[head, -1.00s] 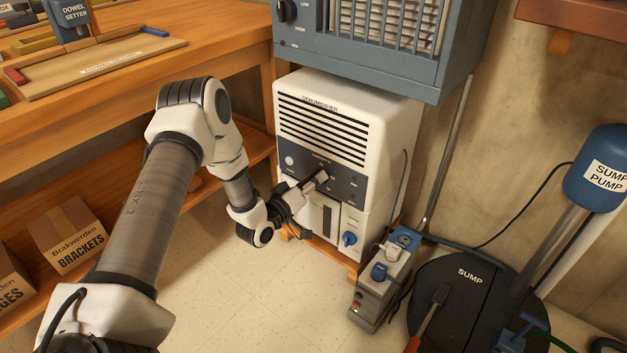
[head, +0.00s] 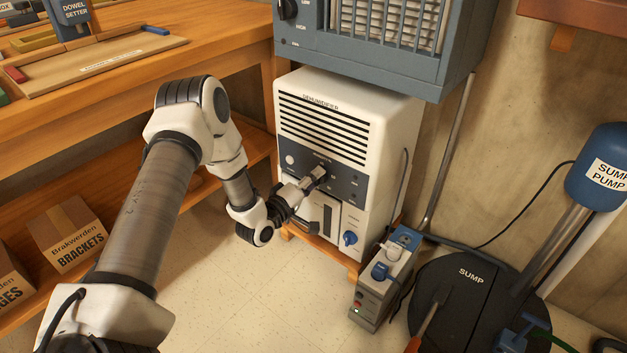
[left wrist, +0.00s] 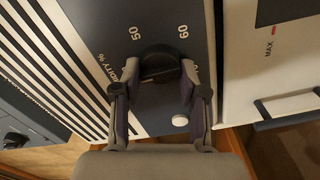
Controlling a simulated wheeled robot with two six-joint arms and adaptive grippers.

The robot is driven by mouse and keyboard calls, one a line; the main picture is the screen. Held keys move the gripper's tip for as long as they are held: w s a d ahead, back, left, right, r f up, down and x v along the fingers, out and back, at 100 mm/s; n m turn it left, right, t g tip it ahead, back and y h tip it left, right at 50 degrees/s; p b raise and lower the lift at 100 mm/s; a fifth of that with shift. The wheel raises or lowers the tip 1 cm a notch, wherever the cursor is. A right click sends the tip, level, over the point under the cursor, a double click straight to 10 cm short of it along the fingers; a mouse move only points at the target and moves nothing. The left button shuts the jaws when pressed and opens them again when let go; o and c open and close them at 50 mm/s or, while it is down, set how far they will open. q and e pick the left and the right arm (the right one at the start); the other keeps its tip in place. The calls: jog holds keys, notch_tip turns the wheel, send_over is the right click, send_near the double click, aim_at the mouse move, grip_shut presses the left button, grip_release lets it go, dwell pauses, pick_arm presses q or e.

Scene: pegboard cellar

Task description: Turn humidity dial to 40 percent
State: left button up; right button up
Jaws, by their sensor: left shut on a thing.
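The white dehumidifier (head: 402,125) stands with its dark control panel (head: 345,178) facing me. My left gripper (head: 318,174) reaches the panel from the left and hides the humidity dial in the head view. In the left wrist view, the black round dial (left wrist: 158,60) sits between the two fingers of my left gripper (left wrist: 158,76), which is shut on it. Other marks are partly behind the fingers, and the dial's pointer is too dark to read. My right gripper is out of view.
A blue-grey heater-like unit (head: 375,55) hangs close above the dehumidifier. A blue knob (head: 348,239) sits low on its front. A grey outlet box (head: 370,294) stands beside it, and the black sump lid (head: 465,305) lies at right. A wooden bench (head: 230,45) is at left.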

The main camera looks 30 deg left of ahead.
pick_arm(q)
jog(key=o, duration=1.1)
jog(key=s, duration=0.8)
jog(key=s+a, duration=0.1)
jog(key=s, duration=0.3)
